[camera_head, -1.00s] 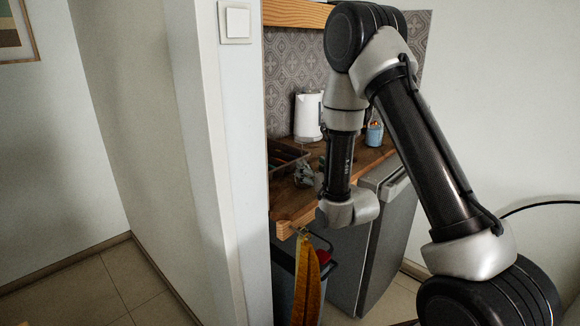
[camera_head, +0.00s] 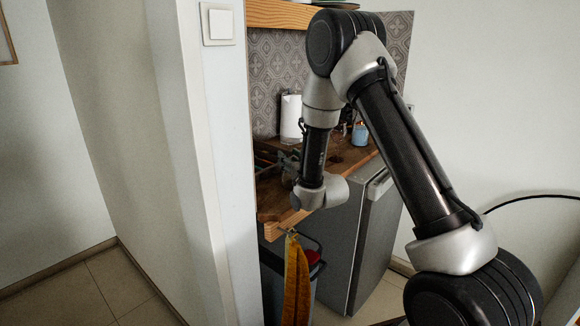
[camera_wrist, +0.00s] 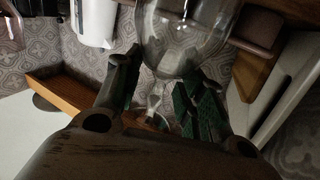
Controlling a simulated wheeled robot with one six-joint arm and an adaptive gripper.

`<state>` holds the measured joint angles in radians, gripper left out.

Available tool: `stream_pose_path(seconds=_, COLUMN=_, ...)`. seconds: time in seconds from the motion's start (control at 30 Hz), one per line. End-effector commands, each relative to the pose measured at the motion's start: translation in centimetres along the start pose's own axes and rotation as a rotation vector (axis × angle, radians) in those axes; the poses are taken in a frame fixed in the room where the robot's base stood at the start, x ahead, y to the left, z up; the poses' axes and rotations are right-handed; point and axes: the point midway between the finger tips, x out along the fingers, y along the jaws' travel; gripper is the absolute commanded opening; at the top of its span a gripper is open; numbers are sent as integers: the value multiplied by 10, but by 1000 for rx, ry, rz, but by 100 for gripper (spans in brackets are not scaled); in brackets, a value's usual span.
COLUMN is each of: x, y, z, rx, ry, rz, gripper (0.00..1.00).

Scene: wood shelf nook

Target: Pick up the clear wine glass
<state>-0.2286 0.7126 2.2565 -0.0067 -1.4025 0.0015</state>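The clear wine glass (camera_wrist: 185,38) is large at the top middle of the wrist view, its see-through bowl just beyond my fingertips. A pale stem-like part and a round foot-like shape show lower down, between the fingers; I cannot tell exactly how they join the bowl. My gripper (camera_wrist: 158,82) is open, one dark green-padded finger on each side. The right finger overlaps the bowl's lower edge in the picture; contact cannot be told. In the head view my wrist hangs over the counter's front edge, and the glass cannot be made out clearly there.
A wooden shelf (camera_head: 280,14) runs above. A white wall end (camera_head: 205,180) stands close on the left; a yellow towel (camera_head: 296,280) hangs in front. A grey fridge (camera_head: 360,240) stands right.

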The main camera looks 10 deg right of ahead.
Motion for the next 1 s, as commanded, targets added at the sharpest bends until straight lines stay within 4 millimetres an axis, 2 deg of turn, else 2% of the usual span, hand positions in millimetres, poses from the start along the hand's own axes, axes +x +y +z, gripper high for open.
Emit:
stream_pose_path(seconds=0.03, x=0, y=0, z=2, rx=0, ry=-5, rz=0, gripper=11)
stream_pose_path(seconds=0.1, x=-1, y=0, z=2, rx=0, ry=-6, rz=0, gripper=0)
stream_pose_path(seconds=0.67, x=-3, y=0, z=8, rx=0, ry=-21, rz=0, gripper=0)
stream_pose_path(seconds=0.87, x=-2, y=0, z=-8, rx=0, ry=-18, rz=0, gripper=0)
stream_pose_path(seconds=1.0, x=-2, y=0, z=-37, rx=0, ry=-11, rz=0, gripper=0)
